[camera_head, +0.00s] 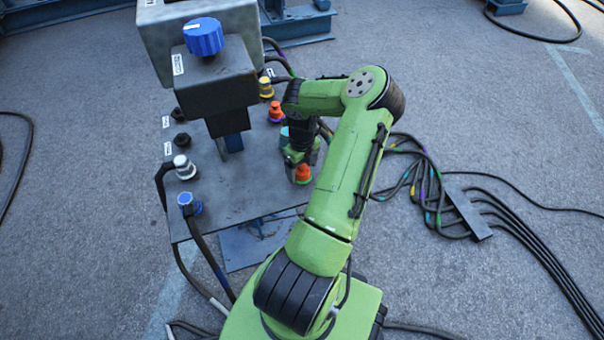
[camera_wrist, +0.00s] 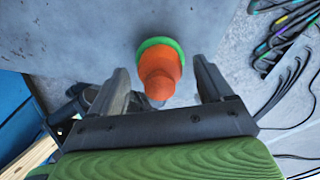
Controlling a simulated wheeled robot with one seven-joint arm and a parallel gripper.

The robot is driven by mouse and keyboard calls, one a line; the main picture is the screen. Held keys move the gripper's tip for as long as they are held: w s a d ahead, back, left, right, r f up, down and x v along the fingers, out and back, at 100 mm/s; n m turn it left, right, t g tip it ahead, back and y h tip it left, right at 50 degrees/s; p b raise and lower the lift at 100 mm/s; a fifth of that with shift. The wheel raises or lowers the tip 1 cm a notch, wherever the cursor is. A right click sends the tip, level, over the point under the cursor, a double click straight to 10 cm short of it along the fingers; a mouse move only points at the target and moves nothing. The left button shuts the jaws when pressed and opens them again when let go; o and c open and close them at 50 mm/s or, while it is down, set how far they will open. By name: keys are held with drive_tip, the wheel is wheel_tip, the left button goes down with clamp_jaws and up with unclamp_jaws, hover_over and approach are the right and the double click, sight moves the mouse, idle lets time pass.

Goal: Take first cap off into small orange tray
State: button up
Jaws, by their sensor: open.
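An orange cap with a green ring (camera_wrist: 160,72) stands out from the grey panel in the wrist view. In the head view this orange cap (camera_head: 302,173) shows at the panel's right edge, beside my gripper. My gripper (camera_wrist: 165,88) is open, with one finger on each side of the cap and visible gaps to both. A second orange cap (camera_head: 275,112) sits farther back on the panel. I do not see a small orange tray in either view.
The grey panel (camera_head: 250,190) also carries a yellow cap (camera_head: 265,87), a white connector (camera_head: 184,167), a blue connector (camera_head: 188,203) and black caps. A box with a blue knob (camera_head: 203,37) rises above it. Black cables (camera_head: 420,185) lie on the ground at right.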

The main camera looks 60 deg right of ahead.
drive_tip(key=shift+f, duration=0.1)
drive_tip(key=shift+c, duration=0.4)
drive_tip(key=c, duration=1.1)
